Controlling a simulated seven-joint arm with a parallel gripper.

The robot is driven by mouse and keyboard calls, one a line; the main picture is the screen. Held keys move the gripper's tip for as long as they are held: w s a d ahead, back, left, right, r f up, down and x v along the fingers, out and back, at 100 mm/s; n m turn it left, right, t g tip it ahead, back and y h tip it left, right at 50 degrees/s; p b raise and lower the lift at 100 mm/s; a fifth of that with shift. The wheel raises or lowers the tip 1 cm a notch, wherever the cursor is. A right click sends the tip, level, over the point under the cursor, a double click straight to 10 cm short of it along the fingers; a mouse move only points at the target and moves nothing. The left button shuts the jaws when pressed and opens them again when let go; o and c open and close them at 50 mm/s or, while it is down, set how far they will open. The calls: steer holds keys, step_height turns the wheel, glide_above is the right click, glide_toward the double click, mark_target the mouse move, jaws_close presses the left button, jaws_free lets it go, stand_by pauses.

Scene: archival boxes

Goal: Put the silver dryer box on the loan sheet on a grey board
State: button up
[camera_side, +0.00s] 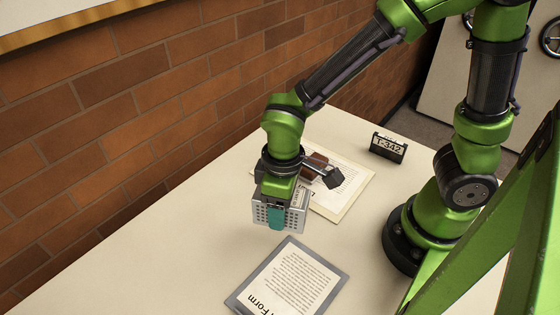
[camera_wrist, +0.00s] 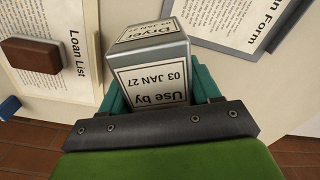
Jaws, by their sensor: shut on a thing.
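The silver dryer box (camera_side: 294,216) has perforated sides. In the wrist view the box (camera_wrist: 152,78) shows labels reading "Dryer" and "Use by 03 JAN 27". My gripper (camera_side: 277,214) is shut on it, with teal fingers on both sides in the wrist view (camera_wrist: 158,92). The box appears to be held above the table, short of the grey board (camera_side: 322,300). That board carries a printed sheet (camera_side: 288,278) whose heading ends in "Form". In the wrist view the sheet (camera_wrist: 235,18) and the grey board (camera_wrist: 228,48) are at the upper right. The sheet looks bare.
A second sheet, "Loan List" (camera_wrist: 60,72), lies on a cream board (camera_side: 355,205), with a brown block (camera_wrist: 30,54) on it. A dark "T-342" holder (camera_side: 388,147) stands behind. A blue thing (camera_wrist: 9,108) is partly in view. A brick wall (camera_side: 150,110) borders the table's left.

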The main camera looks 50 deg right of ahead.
mark_target(289, 290)
steer(key=s+a+r+n, duration=0.3)
steer(key=s+a+n, duration=0.6)
steer(key=n, duration=0.4)
steer(key=shift+w+d+f, duration=0.1)
steer(key=shift+d+f, duration=0.05)
steer(key=shift+f, duration=3.95)
steer(key=shift+f, duration=0.2)
steer(key=o, duration=1.3)
steer(key=shift+c, duration=0.2)
